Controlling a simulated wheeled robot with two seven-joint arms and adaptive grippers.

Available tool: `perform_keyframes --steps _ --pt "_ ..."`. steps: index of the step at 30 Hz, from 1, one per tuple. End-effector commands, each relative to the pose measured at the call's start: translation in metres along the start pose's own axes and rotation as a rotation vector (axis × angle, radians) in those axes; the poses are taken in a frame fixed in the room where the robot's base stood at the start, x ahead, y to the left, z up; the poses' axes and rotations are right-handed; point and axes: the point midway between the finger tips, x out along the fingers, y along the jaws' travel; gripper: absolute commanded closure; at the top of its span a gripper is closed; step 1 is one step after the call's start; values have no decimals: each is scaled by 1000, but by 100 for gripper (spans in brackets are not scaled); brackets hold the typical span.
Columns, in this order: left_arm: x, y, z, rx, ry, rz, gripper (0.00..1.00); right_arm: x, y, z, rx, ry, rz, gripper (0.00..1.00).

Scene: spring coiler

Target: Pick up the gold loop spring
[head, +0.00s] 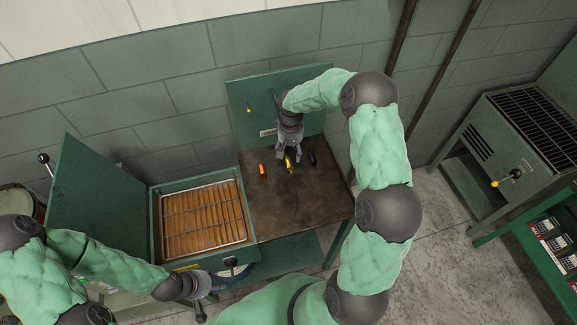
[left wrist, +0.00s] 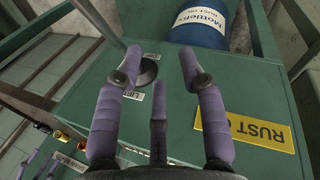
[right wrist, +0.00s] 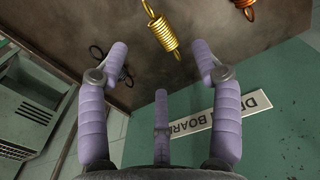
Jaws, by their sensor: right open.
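The gold loop spring (head: 290,168) lies on the brown work surface between an orange spring (head: 262,170) and a black spring (head: 312,158). In the right wrist view the gold loop spring (right wrist: 160,34) is beyond the fingertips, roughly midway between them and apart from them. My right gripper (head: 287,150) is open and empty, just above and behind the gold spring; it shows in the right wrist view (right wrist: 160,55). My left gripper (head: 206,292) is open and empty at the front of the green box, also seen in the left wrist view (left wrist: 162,58).
The green box (head: 155,232) holds a wire rack (head: 205,218); its lid (head: 95,205) stands open at left. A green back panel (head: 245,98) rises behind the surface. A blue drum (left wrist: 200,22) is near my left gripper. The front surface (head: 300,215) is clear.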

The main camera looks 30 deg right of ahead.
Motion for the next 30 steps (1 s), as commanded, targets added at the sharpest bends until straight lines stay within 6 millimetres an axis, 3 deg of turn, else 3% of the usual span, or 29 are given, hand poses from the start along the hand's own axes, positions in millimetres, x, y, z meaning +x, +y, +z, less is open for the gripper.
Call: perform_keyframes --steps 5,15,24,26,30 --pt "7 -3 -1 0 1 0 60 14 0 0 0 1 0 35" --pt "35 -12 -2 0 1 0 60 67 0 0 0 1 -1 35" --pt "35 -12 -2 0 1 0 60 70 0 -1 0 2 0 35" --pt "35 -12 -2 0 1 0 60 70 0 -1 0 2 0 49" --pt "35 -12 -2 0 1 0 60 70 0 -1 0 2 0 88"
